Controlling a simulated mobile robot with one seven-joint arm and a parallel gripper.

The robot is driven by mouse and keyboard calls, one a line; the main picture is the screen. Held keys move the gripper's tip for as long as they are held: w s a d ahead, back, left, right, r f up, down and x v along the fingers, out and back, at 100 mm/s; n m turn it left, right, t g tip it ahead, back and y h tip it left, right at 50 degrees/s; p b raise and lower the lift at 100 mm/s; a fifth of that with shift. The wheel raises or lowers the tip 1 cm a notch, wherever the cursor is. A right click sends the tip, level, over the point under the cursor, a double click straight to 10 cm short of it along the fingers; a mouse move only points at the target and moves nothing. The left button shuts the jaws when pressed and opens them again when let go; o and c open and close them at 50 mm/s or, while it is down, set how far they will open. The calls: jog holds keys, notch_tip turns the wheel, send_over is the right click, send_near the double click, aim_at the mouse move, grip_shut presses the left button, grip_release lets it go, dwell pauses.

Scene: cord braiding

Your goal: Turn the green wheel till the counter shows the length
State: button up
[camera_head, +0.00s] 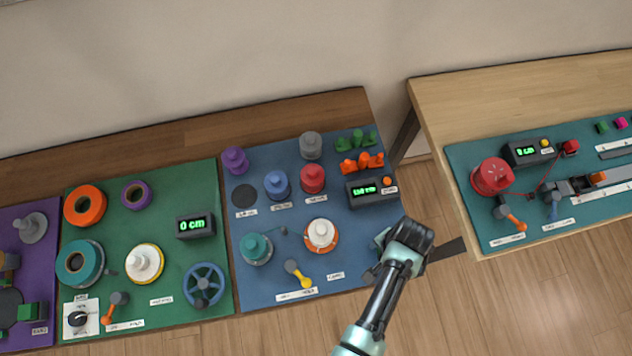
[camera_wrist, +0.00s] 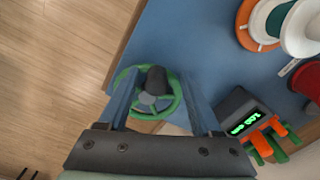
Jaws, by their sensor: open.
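The green wheel (camera_wrist: 178,100) is at the edge of the blue board, with a dark upright knob (camera_wrist: 156,80) on it. In the wrist view my gripper (camera_wrist: 160,92) is open, its two fingers on either side of the knob and over the wheel. I cannot tell whether they touch it. In the head view my gripper (camera_head: 408,240) is over the blue board's right edge and hides most of the wheel. The counter (camera_head: 372,190) has lit green digits; in the wrist view (camera_wrist: 243,120) they seem to read 100 cm, though small and tilted.
The blue board (camera_head: 345,265) carries several spools, a white spool on an orange disc (camera_head: 321,236), and a yellow-handled crank (camera_head: 300,274). Orange and green clips (camera_wrist: 268,138) stand close to the counter. A green board (camera_head: 150,220) lies left; a separate table (camera_head: 450,100) stands right, across a gap.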

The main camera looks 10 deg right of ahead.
jog(key=shift+r, duration=0.1)
notch_tip(320, 180, up, 13)
jog(key=w+d+r+n+t+h+b, duration=0.1)
jog(key=w+d+r+n+t+h, duration=0.15)
jog(key=w+r, duration=0.45)
jog(key=w+d+r+n+t+h+b, duration=0.1)
jog(key=w+r+t, duration=0.35)
jog(key=w, duration=0.45)
jog(key=w+a+r+n+t+h+b, duration=0.1)
jog(key=w+a+r+t, duration=0.2)
jog(key=r, duration=0.6)
jog(key=w+a+r+n+t+b, duration=0.1)
jog(key=w+r+n+t, duration=0.15)
jog(key=w+r, duration=0.45)
jog(key=a+r+n+t, duration=0.1)
jog(key=a+r+t, duration=0.25)
jog(key=r, duration=0.55)
jog(key=a+r+n+t, duration=0.1)
jog(key=a+r+t, duration=0.25)
jog(key=r, duration=0.65)
jog(key=s+a+r+n+t+y+b, duration=0.1)
jog(key=s+a+r+t, duration=0.3)
jog(key=r, duration=0.5)
jog(key=s+a+r+n+t+y+b, duration=0.1)
jog(key=s+a+r+t+y, duration=0.2)
jog(key=s+a+r, duration=0.3)
notch_tip(320, 180, up, 3)
jog(key=shift+s+f+n+t, duration=0.15)
jog(key=shift+s+n+t, duration=0.3)
jog(key=shift+s, duration=0.4)
